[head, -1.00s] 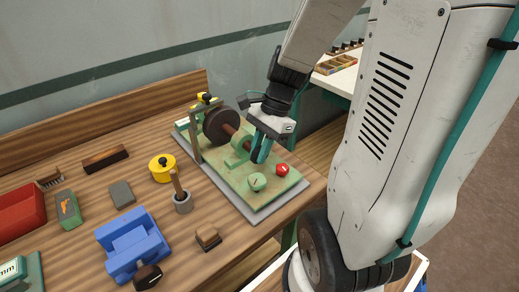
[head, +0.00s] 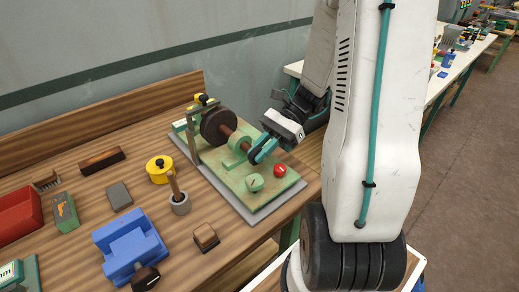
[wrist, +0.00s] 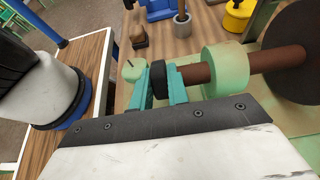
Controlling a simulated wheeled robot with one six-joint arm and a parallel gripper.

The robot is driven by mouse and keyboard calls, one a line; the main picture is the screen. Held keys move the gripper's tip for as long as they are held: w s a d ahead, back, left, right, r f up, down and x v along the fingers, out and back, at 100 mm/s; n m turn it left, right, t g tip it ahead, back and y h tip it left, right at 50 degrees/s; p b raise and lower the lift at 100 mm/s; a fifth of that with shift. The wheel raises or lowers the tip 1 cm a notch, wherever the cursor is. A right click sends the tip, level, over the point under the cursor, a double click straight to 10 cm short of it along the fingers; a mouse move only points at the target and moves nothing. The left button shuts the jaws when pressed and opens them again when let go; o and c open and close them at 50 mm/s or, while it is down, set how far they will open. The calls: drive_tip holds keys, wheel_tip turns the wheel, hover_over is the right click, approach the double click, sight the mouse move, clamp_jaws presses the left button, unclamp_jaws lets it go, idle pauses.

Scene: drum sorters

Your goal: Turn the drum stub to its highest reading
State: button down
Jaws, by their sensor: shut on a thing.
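The drum sorter stands on a green board (head: 225,190). Its dark brown drum (head: 218,126) sits on a brown shaft that runs through a green bearing (head: 236,151); the wrist view shows the drum (wrist: 297,55), the shaft (wrist: 278,58) and the bearing (wrist: 226,68). The dark drum stub (wrist: 172,75) is at the shaft's near end. My gripper (head: 261,152) is shut on the stub, with its teal fingers (wrist: 158,80) around it. A pale green dial (head: 254,183) with a dark pointer stands on the board; it also shows in the wrist view (wrist: 132,70). I cannot read its scale.
A red knob (head: 280,170) sits beside the dial, close to my gripper. A metal post (head: 191,142) stands at the board's left.

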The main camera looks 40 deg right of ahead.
drive_tip(key=shift+d+y, duration=0.1)
drive_tip(key=shift+y, duration=0.5)
drive_tip(key=c, duration=1.4)
unclamp_jaws()
drive_tip(key=shift+o, duration=0.2)
drive_tip(key=v, duration=0.7)
drive_tip(key=shift+d, duration=0.45)
